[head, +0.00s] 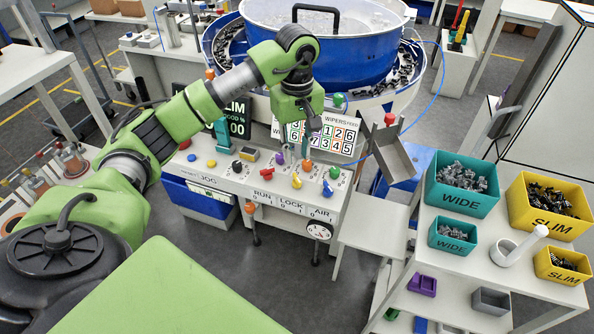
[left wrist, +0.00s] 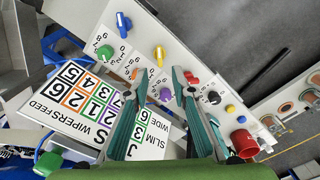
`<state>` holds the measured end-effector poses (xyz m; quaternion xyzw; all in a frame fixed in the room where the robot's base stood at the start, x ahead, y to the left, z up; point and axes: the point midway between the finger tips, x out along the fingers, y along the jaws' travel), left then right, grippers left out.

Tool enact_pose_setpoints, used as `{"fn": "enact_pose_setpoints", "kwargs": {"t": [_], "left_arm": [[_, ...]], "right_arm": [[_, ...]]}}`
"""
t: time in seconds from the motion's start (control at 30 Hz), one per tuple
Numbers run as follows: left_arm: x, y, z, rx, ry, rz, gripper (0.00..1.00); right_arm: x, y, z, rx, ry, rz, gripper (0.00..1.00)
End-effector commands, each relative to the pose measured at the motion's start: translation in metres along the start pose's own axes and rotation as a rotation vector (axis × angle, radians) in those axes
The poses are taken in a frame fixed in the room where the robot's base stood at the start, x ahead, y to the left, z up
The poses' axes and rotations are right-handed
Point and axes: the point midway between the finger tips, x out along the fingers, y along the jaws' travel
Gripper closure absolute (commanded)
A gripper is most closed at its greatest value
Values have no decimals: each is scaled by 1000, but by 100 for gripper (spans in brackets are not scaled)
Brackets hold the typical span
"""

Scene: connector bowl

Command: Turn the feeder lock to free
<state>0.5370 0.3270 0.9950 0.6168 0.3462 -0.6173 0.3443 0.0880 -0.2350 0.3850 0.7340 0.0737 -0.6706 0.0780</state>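The feeder lock is a yellow knob (head: 297,181) above the LOCK label on the console front. In the left wrist view the yellow knob (left wrist: 158,56) stands just beyond my fingertips, untouched as far as I can see. My left gripper (head: 307,146) points down over the console, behind the knob row. In the left wrist view its teal fingers (left wrist: 161,73) are apart, with the purple knob (left wrist: 165,93) visible between them. The exact lock setting is too small to read. My right gripper is in neither view.
The red RUN knob (head: 267,172) and blue AIR knob (head: 328,188) flank the lock. Purple, orange and green knobs sit behind. A numbered sign (head: 321,137) stands at the console's back. A blue bowl feeder (head: 325,60) is beyond; teal and yellow bins stand right.

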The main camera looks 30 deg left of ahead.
Motion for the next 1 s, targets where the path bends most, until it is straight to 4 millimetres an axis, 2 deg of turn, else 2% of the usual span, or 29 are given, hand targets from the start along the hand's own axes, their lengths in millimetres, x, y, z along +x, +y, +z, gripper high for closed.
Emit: {"fn": "enact_pose_setpoints", "kwargs": {"t": [0.2,0.4,0.53,0.8,0.83,0.9,1.0], "left_arm": [[45,0,1,0,-3,-2,76],[71,0,1,-1,-3,0,76],[79,0,1,0,-1,1,76],[81,1,0,0,-1,2,76],[81,1,0,0,-1,2,79],[81,1,0,0,-1,2,97],[81,1,0,-1,-1,2,100]], "right_arm": [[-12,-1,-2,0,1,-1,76],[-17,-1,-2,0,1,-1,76],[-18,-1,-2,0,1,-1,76],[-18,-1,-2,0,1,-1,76],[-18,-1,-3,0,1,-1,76],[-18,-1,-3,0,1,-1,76],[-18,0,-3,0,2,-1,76]]}}
